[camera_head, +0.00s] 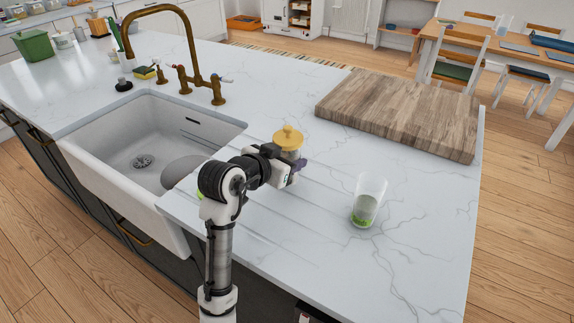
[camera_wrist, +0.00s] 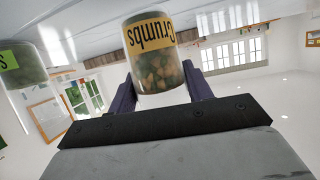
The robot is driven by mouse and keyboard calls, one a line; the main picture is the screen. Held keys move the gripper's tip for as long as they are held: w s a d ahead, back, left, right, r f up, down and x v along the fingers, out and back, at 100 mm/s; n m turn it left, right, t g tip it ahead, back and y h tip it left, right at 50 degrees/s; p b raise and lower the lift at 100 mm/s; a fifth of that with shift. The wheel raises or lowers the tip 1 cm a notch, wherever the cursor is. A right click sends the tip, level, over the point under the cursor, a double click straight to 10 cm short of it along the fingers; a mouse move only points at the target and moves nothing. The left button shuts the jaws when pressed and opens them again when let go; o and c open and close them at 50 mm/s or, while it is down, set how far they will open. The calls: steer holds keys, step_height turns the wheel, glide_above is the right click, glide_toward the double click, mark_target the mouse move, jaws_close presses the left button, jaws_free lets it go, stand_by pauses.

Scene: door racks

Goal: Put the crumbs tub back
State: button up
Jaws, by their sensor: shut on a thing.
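The crumbs tub (camera_wrist: 156,72) is a clear jar with brown crumbs inside and a yellow label reading "Crumbs". In the head view my gripper (camera_head: 291,165) partly hides the lower tub, and I cannot tell whether the tub touches the counter.
A clear glass-like container with green at its base (camera_head: 366,202) stands right of my gripper. A thick wooden board (camera_head: 400,112) lies behind it. The sink (camera_head: 150,140) and brass tap (camera_head: 190,60) are to the left. The front right counter is clear.

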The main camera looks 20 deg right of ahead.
steer(key=shift+f, duration=1.25)
steer(key=shift+f, duration=0.2)
steer(key=o, duration=1.1)
steer(key=shift+r, duration=0.1)
steer(key=shift+r, duration=0.25)
steer(key=b+v, duration=0.3)
steer(key=v, duration=0.9)
steer(key=shift+f, duration=0.15)
